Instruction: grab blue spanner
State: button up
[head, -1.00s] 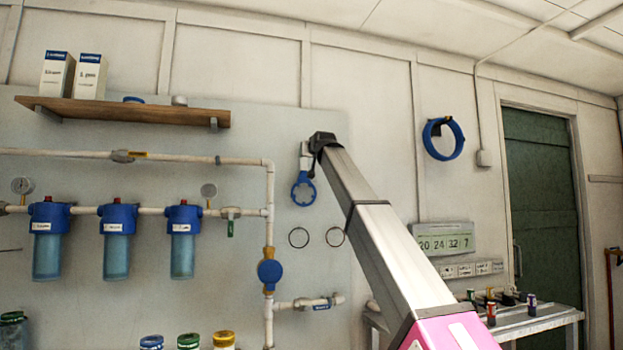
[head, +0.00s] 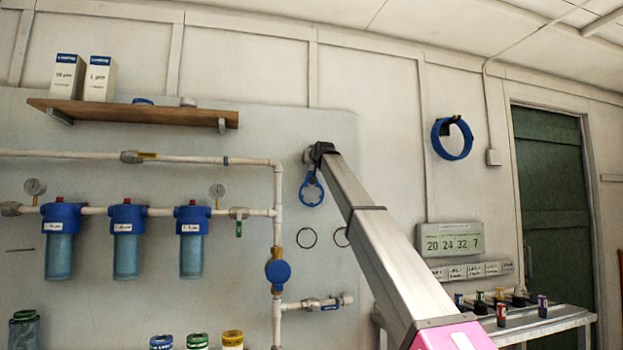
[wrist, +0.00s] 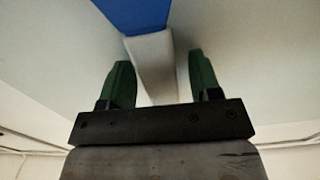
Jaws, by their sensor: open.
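The blue spanner (head: 312,192) hangs on the grey wall panel, its ring end down, just below and left of the end of my arm. Its upper part is hidden behind my gripper (head: 316,153) in the head view. In the wrist view, a blue piece (wrist: 133,14), probably part of the spanner, shows at the top. A pale block (wrist: 152,60) runs from it down between the two green fingers of my gripper (wrist: 160,62). The fingers are open, with visible gaps on either side of the block.
Filter housings (head: 126,240) and white pipes (head: 210,160) stand left of the spanner. A wooden shelf (head: 135,112) with boxes is above them. A larger blue ring (head: 452,138) hangs on the wall at right. A metal bench (head: 535,322) holds small items.

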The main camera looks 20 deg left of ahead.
grip_shut()
jog(key=shift+r, duration=0.1)
